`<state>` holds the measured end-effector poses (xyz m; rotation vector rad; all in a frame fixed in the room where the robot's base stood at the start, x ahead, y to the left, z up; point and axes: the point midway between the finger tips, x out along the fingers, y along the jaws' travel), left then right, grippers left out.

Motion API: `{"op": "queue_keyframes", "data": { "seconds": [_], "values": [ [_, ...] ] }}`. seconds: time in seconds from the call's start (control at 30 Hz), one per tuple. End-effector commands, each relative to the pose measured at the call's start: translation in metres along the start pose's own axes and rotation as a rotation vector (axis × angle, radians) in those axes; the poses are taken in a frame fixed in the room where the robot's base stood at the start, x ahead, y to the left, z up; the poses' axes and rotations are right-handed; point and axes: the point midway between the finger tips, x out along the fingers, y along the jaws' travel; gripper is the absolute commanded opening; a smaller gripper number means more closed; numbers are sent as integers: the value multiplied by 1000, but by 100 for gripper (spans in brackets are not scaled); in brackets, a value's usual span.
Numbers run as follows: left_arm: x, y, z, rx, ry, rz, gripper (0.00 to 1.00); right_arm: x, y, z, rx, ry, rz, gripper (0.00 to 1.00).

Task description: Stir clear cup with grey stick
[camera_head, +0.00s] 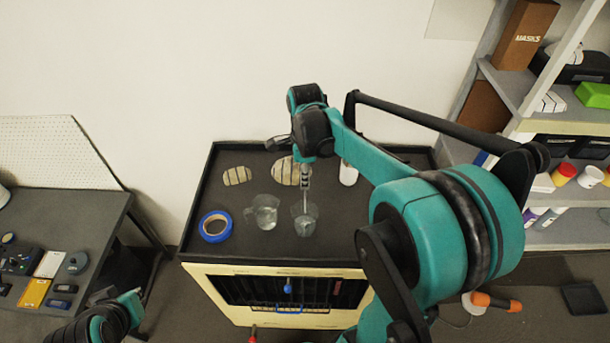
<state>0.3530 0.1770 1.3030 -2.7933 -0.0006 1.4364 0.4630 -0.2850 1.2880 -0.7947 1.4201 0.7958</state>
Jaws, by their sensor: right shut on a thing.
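A clear cup (305,222) stands on the black top of the cabinet, near its middle. A thin grey stick (305,197) reaches down into the cup from above. My right gripper (305,170) is shut on the upper part of the stick, above the cup. The arm hides part of the top behind it. A second clear vessel with a handle (264,212) stands just left of the cup.
A roll of blue tape (215,226) lies at the left of the cabinet top (340,245). Two striped flat pieces (237,175) and a white cylinder (348,174) are further back. A shelf (545,120) stands at the right, a cluttered desk (85,225) at the left.

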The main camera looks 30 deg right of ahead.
Motion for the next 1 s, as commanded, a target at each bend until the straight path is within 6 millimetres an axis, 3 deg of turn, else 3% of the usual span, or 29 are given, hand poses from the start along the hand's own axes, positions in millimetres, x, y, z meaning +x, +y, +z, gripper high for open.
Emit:
{"op": "queue_keyframes", "data": {
  "seconds": [1.0],
  "values": [
    [55,0,39,0,0,0,0,87,0,0,0,0,0,2]
  ]
}}
